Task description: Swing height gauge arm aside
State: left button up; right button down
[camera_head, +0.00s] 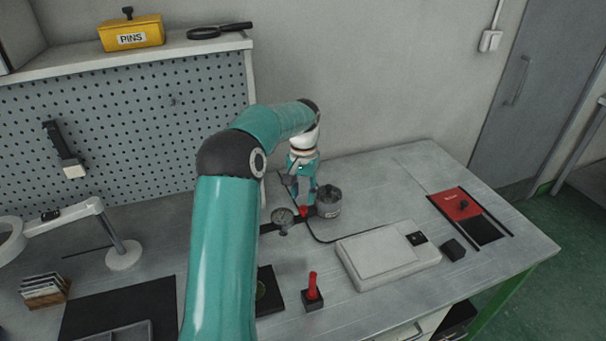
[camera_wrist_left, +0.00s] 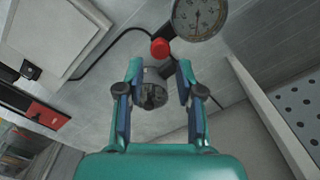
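The height gauge has a round dial (camera_head: 283,217) on a dark arm (camera_head: 268,228) with a red knob (camera_head: 304,212) on it. In the left wrist view the dial (camera_wrist_left: 199,16) is at the top and the red knob (camera_wrist_left: 159,48) lies just past the fingertips, between their lines. My left gripper (camera_head: 305,199) is over the knob, pointing down. In the wrist view the left gripper (camera_wrist_left: 159,63) is open, with nothing held. A grey metal cylinder (camera_head: 328,203) stands right beside the knob; it shows between the fingers (camera_wrist_left: 152,92). My right gripper is not in view.
A pale flat device (camera_head: 385,255) with a cable is to the right. A red-topped stick in a black block (camera_head: 313,292) stands in front. A lamp stand (camera_head: 124,253) and dark mat (camera_head: 80,305) are at left. A pegboard (camera_head: 200,80) rises behind.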

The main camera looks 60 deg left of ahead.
pick_arm(q)
notch_tip(320, 180, up, 7)
dwell(0.3)
dwell(0.5)
